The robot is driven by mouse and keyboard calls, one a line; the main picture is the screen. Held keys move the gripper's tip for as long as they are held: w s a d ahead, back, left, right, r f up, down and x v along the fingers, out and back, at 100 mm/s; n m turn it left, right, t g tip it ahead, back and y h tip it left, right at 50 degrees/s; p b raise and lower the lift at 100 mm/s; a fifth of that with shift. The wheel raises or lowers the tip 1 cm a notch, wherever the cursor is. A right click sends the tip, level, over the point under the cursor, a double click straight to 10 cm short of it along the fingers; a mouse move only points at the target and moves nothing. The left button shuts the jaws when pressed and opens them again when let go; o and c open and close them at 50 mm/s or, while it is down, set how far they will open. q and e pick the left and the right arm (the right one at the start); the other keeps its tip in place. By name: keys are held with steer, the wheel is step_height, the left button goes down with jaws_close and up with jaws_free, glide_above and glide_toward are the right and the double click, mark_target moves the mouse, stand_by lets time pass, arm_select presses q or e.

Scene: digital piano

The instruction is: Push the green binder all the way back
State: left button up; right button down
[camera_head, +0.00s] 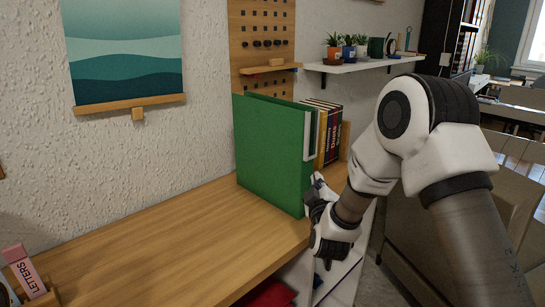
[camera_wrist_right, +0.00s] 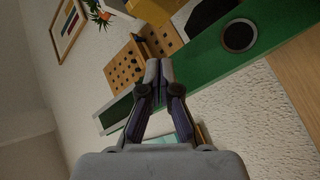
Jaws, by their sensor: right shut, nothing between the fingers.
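The green binder (camera_head: 275,150) stands upright on the wooden top, with its large side face toward the head camera. Its spine side points to the right and sticks out past the row of books. My right gripper (camera_head: 319,184) is at the lower part of this outer edge. In the wrist view the shut, empty fingertips (camera_wrist_right: 158,68) point toward the green binder spine (camera_wrist_right: 195,62), which has a dark round finger hole. I cannot tell whether they touch it. My left gripper is not in view.
Several books (camera_head: 328,130) stand directly behind the binder. A pegboard (camera_head: 262,50) hangs on the wall behind. The wooden top (camera_head: 170,240) is clear to the binder's left, with a pink eraser-like box (camera_head: 25,270) at its near-left corner. A wall shelf (camera_head: 365,64) holds plants.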

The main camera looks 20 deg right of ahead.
steer(key=shift+w, duration=0.1)
stand_by(0.3)
steer(key=shift+w+a, duration=0.15)
steer(key=shift+w, duration=0.15)
steer(key=shift+w, duration=0.1)
stand_by(1.1)
steer(key=shift+s, duration=0.2)
